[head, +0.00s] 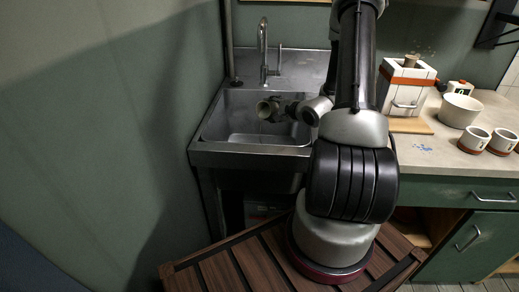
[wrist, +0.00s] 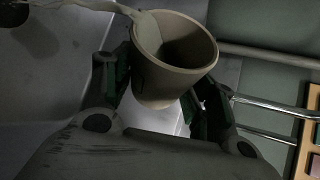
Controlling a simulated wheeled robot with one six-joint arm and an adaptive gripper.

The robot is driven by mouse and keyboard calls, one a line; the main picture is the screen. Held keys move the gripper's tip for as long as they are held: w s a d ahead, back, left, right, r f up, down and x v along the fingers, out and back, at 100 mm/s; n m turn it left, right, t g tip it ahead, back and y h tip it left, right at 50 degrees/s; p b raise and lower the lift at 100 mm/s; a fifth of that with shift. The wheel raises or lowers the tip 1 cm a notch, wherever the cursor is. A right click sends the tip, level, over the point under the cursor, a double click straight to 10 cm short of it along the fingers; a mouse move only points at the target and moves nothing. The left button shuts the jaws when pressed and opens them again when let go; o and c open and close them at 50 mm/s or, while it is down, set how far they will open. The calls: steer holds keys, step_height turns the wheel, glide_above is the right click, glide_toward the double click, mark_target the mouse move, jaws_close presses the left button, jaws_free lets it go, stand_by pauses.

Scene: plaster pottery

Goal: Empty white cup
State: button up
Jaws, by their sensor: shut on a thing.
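The white cup (wrist: 172,78) looks grey-beige in the shade and sits between the fingers of my gripper (wrist: 165,92) in the wrist view. My gripper is shut on its sides. The cup is tipped, and a pale stream of liquid (wrist: 85,4) runs from its rim toward the upper left of that view. In the head view, the cup (head: 266,108) is over the sink (head: 215,122) with its mouth turned to the side. My gripper (head: 280,109) reaches it from the right. How much liquid is left inside cannot be told.
A tap (head: 263,50) stands behind the sink. A dark drain (wrist: 14,13) shows in the wrist view.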

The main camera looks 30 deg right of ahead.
mark_target(271, 104)
steer(key=shift+s+a+r+n+t+h, duration=0.4)
steer(key=shift+a+r+n, duration=0.05)
steer(key=shift+a+n, duration=0.15)
stand_by(0.7)
steer(key=shift+d+r+n, duration=0.2)
steer(key=shift+r+n, duration=0.1)
steer(key=shift+r, duration=0.2)
steer(key=shift+r+t+h, duration=0.3)
steer(key=shift+r+t, duration=0.1)
steer(key=shift+r, duration=0.05)
steer(key=shift+a+r+n, duration=0.1)
steer(key=shift+r+n, duration=0.1)
steer(key=shift+n, duration=0.1)
steer(key=shift+s+a, duration=0.1)
steer(key=shift+s+a+r+n+t, duration=0.1)
steer(key=shift+a+r+n+t, duration=0.1)
steer(key=shift+n+t, duration=0.3)
steer(key=shift+a+r+n+h, duration=0.1)
steer(key=shift+r+n+h, duration=0.2)
steer(key=shift+r+n, duration=0.15)
steer(key=f+m, duration=0.1)
steer(key=d+f+m+g+y, duration=0.1)
steer(key=f+m, duration=0.1)
steer(key=shift+w+f+g, duration=0.15)
steer(key=shift+w+g, duration=0.05)
steer(key=shift+g, duration=0.1)
